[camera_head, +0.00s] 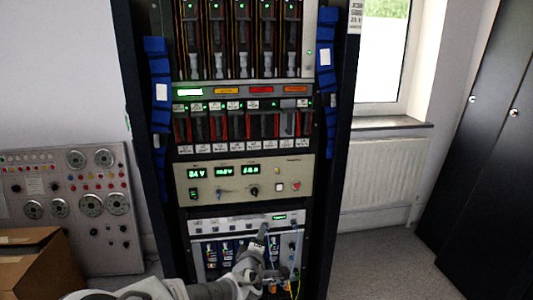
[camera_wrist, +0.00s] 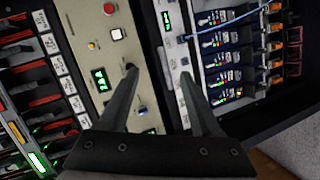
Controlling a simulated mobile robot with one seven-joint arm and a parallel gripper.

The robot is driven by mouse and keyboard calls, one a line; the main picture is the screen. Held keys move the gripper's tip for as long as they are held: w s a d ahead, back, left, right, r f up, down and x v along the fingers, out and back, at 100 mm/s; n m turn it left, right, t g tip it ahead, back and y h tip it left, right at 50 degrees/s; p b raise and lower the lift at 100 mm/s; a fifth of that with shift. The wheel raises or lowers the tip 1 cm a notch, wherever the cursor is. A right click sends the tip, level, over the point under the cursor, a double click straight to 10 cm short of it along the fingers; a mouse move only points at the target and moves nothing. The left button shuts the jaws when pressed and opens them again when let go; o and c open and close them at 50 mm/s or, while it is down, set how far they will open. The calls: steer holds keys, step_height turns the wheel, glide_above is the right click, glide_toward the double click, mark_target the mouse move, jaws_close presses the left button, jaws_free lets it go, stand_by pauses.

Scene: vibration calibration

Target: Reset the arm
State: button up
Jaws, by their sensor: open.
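My arm (camera_head: 190,289) reaches in from the bottom of the head view toward the lower part of a tall equipment rack. My gripper (camera_wrist: 158,75) shows in the wrist view with its two dark fingers spread apart and nothing between them. Its fingertips are in front of the beige panel (camera_wrist: 98,15) and the pale strip beside it; I cannot tell whether they touch. In the head view the gripper (camera_head: 270,250) is small and partly lost against the lower rack module (camera_head: 235,222) with its blue parts and cables.
The rack's dark side post (camera_head: 345,120) stands at the right. A grey control panel (camera_head: 75,235) and a cardboard box (camera_head: 30,265) are at the left. A radiator (camera_head: 385,175) sits below a window, and dark cabinets (camera_head: 480,150) stand at the far right. The floor (camera_head: 380,268) between them is clear.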

steer(key=s+d+f+m+g, duration=0.1)
steer(key=s+d+m+g, duration=0.65)
steer(key=d, duration=0.25)
steer(key=s+d+r+m+g+y, duration=0.1)
steer(key=s+d+r+m, duration=0.25)
steer(key=s+r, duration=0.85)
steer(key=s+d+r+m+g, duration=0.1)
steer(key=s+d+r+m, duration=0.35)
steer(key=s, duration=1.05)
step_height(320, 180, up, 22)
steer(key=n+p, duration=0.1)
steer(key=p, duration=1.8)
steer(key=shift+s+d+r+n+p, duration=0.15)
steer(key=shift+d+r+n+p, duration=0.1)
steer(key=shift+n+p, duration=0.1)
